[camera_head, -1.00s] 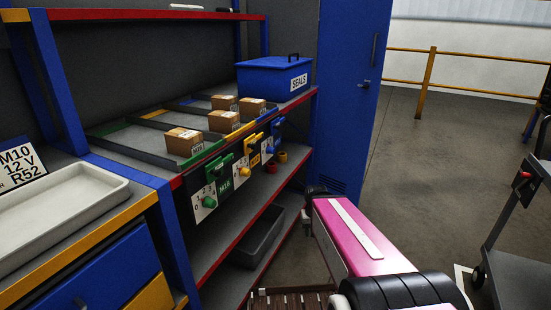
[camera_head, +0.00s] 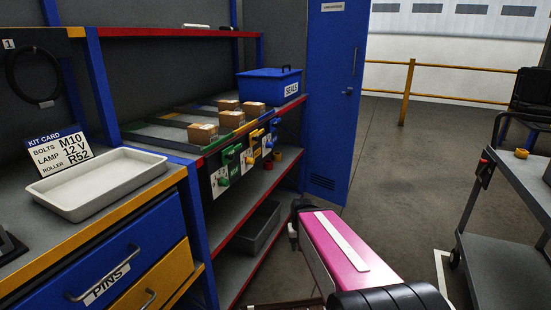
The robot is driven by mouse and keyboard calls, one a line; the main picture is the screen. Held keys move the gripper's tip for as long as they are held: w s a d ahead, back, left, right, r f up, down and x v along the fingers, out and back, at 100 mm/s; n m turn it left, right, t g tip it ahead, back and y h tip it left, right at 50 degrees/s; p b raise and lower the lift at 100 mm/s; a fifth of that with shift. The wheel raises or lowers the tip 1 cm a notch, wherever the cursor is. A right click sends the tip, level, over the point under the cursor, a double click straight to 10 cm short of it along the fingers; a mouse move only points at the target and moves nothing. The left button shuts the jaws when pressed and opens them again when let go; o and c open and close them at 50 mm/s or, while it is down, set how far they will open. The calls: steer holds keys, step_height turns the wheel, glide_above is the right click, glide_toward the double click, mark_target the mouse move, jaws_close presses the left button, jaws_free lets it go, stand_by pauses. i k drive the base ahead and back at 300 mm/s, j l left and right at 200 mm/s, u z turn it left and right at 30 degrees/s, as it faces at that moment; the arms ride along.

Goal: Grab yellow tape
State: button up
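My pink arm reaches forward at the lower middle. The dark end of it, by my gripper (camera_head: 294,226), is in front of the shelf unit, apart from these things. Its fingers cannot be made out.
Cardboard boxes (camera_head: 201,133) and a blue SEALS box (camera_head: 269,85) stand on the upper shelf. A grey bin (camera_head: 254,228) is on the lower shelf. A white tray (camera_head: 98,184) is on the left bench. The grey cart (camera_head: 510,262) stands right; floor between is clear.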

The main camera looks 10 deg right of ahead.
mark_target(277, 156)
steer(key=i+l+u, duration=0.2)
steer(key=i+l, duration=0.15)
steer(key=i+l+u, duration=0.2)
steer(key=i+l, duration=0.15)
steer(key=i+l+u, duration=0.2)
steer(key=l, duration=0.35)
steer(key=i+l+u, duration=0.2)
steer(key=i+l, duration=0.15)
steer(key=l, duration=0.2)
steer(key=i+l+u, duration=0.2)
steer(key=l, duration=0.35)
steer(key=i+l+u, duration=0.2)
steer(key=l, duration=0.35)
steer(key=i+l+u, duration=0.2)
steer(key=l, duration=0.4)
steer(key=l+u, duration=0.2)
steer(key=l, duration=0.4)
steer(key=i+j, duration=0.1)
steer(key=j, duration=0.1)
